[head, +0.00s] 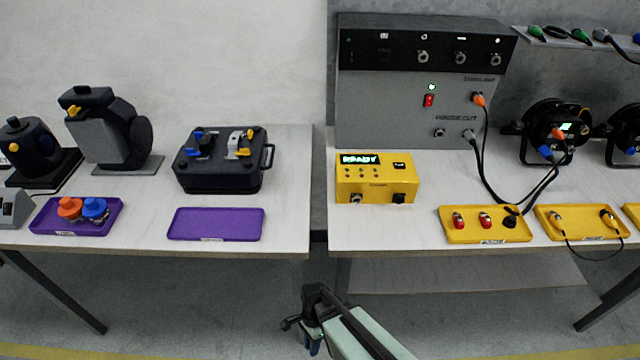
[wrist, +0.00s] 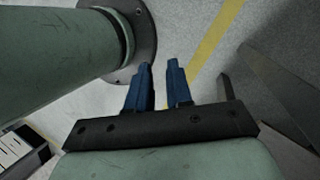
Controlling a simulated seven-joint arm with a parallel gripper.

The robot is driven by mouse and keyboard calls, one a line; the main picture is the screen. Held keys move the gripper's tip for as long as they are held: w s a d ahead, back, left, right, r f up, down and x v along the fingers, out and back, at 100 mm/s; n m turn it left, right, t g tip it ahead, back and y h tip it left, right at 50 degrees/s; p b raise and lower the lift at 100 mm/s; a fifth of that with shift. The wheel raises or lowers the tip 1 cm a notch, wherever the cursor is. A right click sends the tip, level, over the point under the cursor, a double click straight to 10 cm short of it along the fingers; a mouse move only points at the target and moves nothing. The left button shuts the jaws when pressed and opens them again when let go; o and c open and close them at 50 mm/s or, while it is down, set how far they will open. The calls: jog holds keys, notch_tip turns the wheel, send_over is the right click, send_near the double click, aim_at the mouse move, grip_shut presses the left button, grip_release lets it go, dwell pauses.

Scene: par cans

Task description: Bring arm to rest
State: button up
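My arm reaches in from the bottom of the head view. My gripper (head: 313,347) hangs low in front of the gap between the two tables, below table height and touching nothing. In the wrist view my gripper (wrist: 161,68) shows two blue fingers with a clear gap between them. Nothing is held between them. The fingers point over bare grey floor beside my own round base.
The left table (head: 290,180) bears purple trays (head: 215,224) and dark devices. The right table (head: 350,230) bears a grey power panel (head: 385,110), a yellow READY box (head: 375,180), yellow trays (head: 485,238) and cable reels. The floor (head: 200,310) before the tables is clear.

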jog(key=s+d+f+n+g, duration=0.1)
jog(key=s+d+n, duration=0.4)
jog(key=d, duration=0.5)
jog(key=s+d+f+n+g, duration=0.1)
jog(key=s+d+f+n, duration=0.1)
jog(key=s+d+n, duration=0.4)
jog(key=s+d, duration=0.1)
jog(key=d, duration=0.2)
jog(key=shift+s+d+f+h, duration=0.15)
jog(key=shift+d+f+h, duration=0.1)
jog(key=shift+d+h, duration=0.1)
dwell(0.9)
